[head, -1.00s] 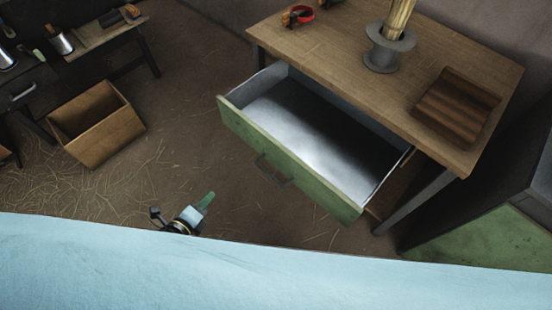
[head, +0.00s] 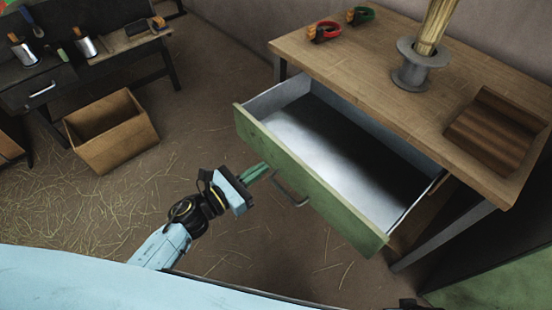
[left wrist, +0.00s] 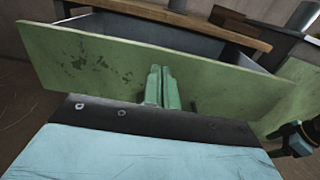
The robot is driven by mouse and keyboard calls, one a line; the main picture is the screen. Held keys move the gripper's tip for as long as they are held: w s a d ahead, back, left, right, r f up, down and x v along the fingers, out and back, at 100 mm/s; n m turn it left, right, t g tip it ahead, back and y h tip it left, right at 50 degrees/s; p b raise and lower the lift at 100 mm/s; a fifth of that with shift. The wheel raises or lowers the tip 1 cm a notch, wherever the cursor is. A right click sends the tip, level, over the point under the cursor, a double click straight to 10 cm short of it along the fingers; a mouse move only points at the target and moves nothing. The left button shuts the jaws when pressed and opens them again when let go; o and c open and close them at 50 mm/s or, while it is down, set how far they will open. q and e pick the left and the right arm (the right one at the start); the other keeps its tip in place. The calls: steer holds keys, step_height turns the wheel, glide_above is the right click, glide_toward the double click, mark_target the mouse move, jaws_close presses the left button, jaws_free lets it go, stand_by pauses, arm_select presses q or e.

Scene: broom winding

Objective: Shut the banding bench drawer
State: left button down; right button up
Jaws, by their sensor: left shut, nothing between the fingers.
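The banding bench drawer (head: 310,190) is pulled well out of the wooden-topped bench and looks empty inside. Its green front carries a dark handle (head: 290,193). My left gripper (head: 258,173) is shut and empty, in front of the drawer front near the handle's left end. In the left wrist view its green fingers (left wrist: 163,86) point at the scuffed green drawer front (left wrist: 95,62). I cannot tell whether the fingertips touch it.
On the bench top (head: 370,75) are a grey spool holder (head: 412,75) with straw, a brown ridged tray (head: 495,130) and red and green rolls. A cardboard box (head: 112,135) stands on the straw-strewn floor at left. A green-fronted cabinet (head: 505,280) stands at right.

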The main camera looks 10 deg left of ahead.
mark_target(285, 153)
arm_select(q)
steer(key=x, duration=0.5)
steer(key=shift+w+d, duration=0.2)
steer(key=shift+w, duration=0.05)
arm_select(e)
steer(key=shift+w+a+r, duration=0.4)
steer(key=shift+r, duration=0.15)
steer(key=shift+s, duration=0.1)
